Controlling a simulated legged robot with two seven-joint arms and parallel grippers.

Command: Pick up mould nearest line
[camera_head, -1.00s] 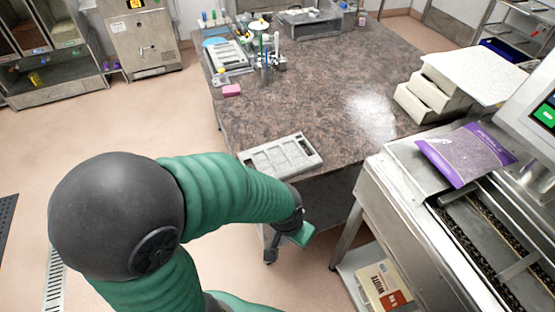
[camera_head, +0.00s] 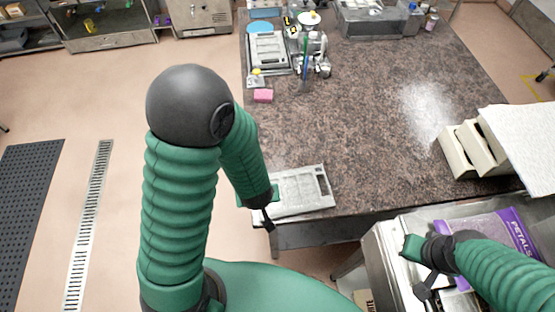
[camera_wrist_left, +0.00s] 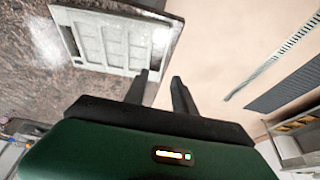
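A pale grey mould (camera_head: 303,188) with rectangular cavities lies flat at the front left corner of the speckled table (camera_head: 385,120). The left wrist view also shows the mould (camera_wrist_left: 108,42), at the upper left. My left gripper (camera_head: 267,219) is at the mould's left end, partly covering it in the head view. In the left wrist view my left gripper (camera_wrist_left: 160,90) has its two fingers apart with nothing between them, close to the mould's edge. My right gripper (camera_head: 416,272) is over the steel machine at lower right; its finger gap is unclear.
A second mould-like tray (camera_head: 268,48) lies at the table's back left, beside tools. A pink block (camera_head: 263,96) sits in front of it. Cream boxes (camera_head: 470,148) stand at the right. A purple petals bag (camera_head: 515,232) lies on the machine (camera_head: 385,255). The table's middle is clear.

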